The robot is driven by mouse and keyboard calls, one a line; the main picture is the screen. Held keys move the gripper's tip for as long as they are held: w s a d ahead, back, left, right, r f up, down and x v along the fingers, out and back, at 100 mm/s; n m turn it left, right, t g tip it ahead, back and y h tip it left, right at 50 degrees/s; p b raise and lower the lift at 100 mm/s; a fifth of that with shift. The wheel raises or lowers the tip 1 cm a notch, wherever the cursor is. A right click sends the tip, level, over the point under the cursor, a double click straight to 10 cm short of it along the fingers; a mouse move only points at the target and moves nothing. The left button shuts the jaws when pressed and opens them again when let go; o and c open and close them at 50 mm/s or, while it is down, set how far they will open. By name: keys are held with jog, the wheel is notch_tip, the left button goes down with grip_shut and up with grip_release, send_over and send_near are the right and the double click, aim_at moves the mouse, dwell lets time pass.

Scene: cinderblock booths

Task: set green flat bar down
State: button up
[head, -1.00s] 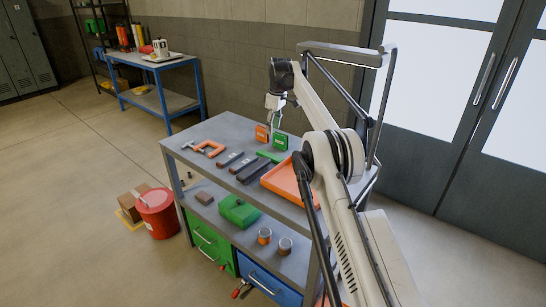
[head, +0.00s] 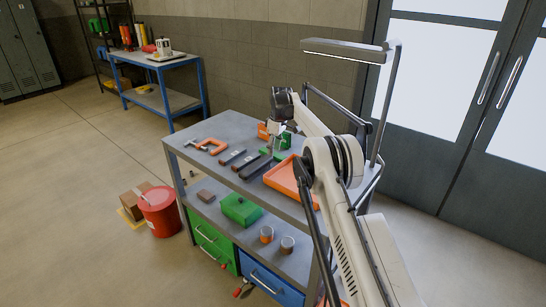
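The green flat bar (head: 268,153) shows as a small green patch on the grey workbench top (head: 218,180), by the far ends of the dark bars and behind the orange tray. My gripper (head: 274,143) points down just above it, low over the bench. The fingertips are small and merge with the things behind them. I cannot tell whether they are open or shut, or whether they touch the bar. Part of the bar is hidden by my gripper.
An orange tray (head: 281,177) lies right of several dark bars (head: 249,166). Orange (head: 263,131) and green (head: 284,140) boxes stand behind my gripper. A lamp (head: 345,50) rises over the bench's right side.

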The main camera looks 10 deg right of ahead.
jog(key=shift+w+a+f, duration=0.1)
jog(key=shift+a+f, duration=0.05)
jog(key=shift+f, duration=0.75)
grip_shut()
jog(key=shift+r, duration=0.1)
